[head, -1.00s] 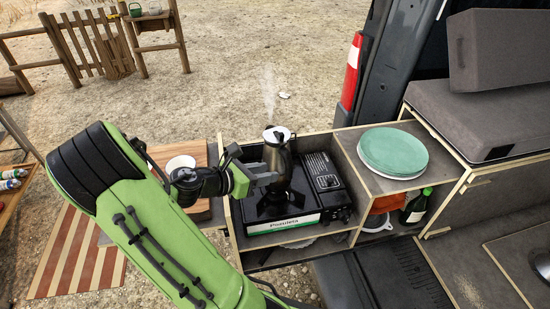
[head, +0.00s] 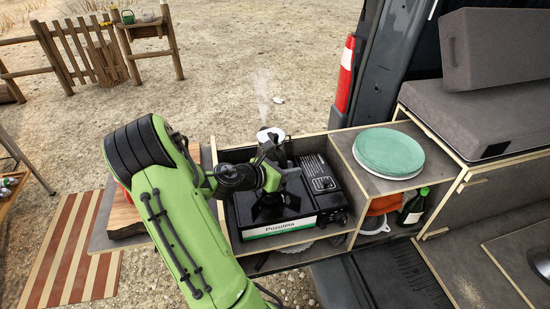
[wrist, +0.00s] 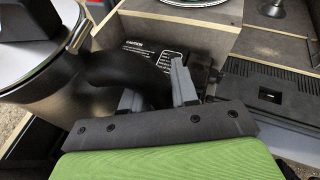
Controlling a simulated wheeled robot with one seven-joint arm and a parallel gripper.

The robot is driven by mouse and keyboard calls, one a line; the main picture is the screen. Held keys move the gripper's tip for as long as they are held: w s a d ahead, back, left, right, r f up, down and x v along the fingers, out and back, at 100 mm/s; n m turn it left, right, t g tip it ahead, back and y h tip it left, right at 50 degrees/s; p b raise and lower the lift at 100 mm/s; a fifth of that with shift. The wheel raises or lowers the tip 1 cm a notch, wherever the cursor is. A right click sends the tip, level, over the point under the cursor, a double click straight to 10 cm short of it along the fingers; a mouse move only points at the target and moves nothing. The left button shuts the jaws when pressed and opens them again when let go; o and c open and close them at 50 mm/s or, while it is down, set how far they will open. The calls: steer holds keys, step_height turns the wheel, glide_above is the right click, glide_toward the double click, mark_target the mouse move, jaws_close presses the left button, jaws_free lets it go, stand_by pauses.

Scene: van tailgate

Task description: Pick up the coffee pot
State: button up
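The coffee pot (head: 272,134) shows its pale lid at the back of the camping stove in the head view. My gripper and wrist hide most of its body. In the wrist view the shiny metal pot (wrist: 65,100) fills the left side, with its black handle (wrist: 115,70) curving toward my fingers. My gripper (wrist: 157,92) has its two grey fingers apart, with the dark handle reaching between them. I see no clear grip on it. In the head view my gripper (head: 284,172) is over the stove, right at the pot.
The black camping stove (head: 305,205) sits in a wooden-edged compartment. A shelf with green plates (head: 389,152) stands to its right, with a green bottle (head: 415,206) below. A wooden board (head: 122,215) lies at left. Steam rises behind the pot.

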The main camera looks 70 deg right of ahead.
jaws_close()
